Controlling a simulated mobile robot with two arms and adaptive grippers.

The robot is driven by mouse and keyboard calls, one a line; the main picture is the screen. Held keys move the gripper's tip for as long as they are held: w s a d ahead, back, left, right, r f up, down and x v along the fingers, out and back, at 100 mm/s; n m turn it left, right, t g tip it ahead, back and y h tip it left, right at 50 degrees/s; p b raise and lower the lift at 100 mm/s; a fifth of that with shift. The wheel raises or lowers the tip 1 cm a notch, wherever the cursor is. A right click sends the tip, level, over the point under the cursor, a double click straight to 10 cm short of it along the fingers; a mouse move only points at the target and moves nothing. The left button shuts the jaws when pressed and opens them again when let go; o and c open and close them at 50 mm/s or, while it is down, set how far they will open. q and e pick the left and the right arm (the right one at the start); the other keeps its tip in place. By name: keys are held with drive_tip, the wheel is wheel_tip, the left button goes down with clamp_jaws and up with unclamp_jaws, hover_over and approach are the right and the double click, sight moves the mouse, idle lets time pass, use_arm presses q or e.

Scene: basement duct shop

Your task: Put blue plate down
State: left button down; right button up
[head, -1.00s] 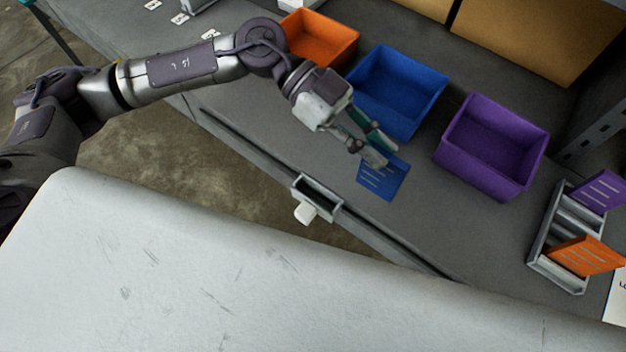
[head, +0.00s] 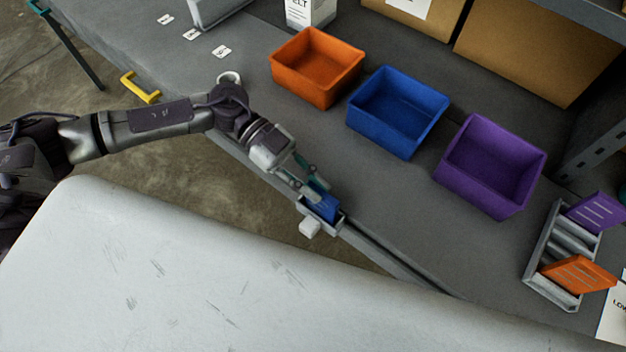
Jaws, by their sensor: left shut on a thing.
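The blue plate (head: 323,206) is in my left gripper (head: 314,192), which is shut on it. The plate is at the small grey open-topped holder (head: 337,224) on the bench's front edge, its lower part seemingly inside the holder's rim. The gripper fingers hide part of the plate, and I cannot tell whether it touches the holder's bottom. My right gripper is not in view.
Orange (head: 313,67), blue (head: 398,110) and purple (head: 490,164) bins stand in a row on the grey bench. A grey rack (head: 548,262) at right holds a purple plate (head: 597,211) and an orange plate (head: 578,274). Cardboard boxes (head: 535,50) stand behind.

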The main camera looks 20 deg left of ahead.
use_arm(q)
drive_tip(key=shift+f, duration=0.1)
drive_tip(key=shift+f, duration=0.1)
drive_tip(key=c, duration=1.2)
unclamp_jaws()
drive_tip(key=shift+o, duration=0.2)
drive_tip(key=shift+a+r, duration=0.1)
drive_tip(key=shift+r, duration=0.1)
drive_tip(key=b+v, duration=0.4)
drive_tip(key=v, duration=0.7)
drive_tip(key=shift+w+a+r, duration=0.2)
drive_tip(key=shift+a, duration=0.15)
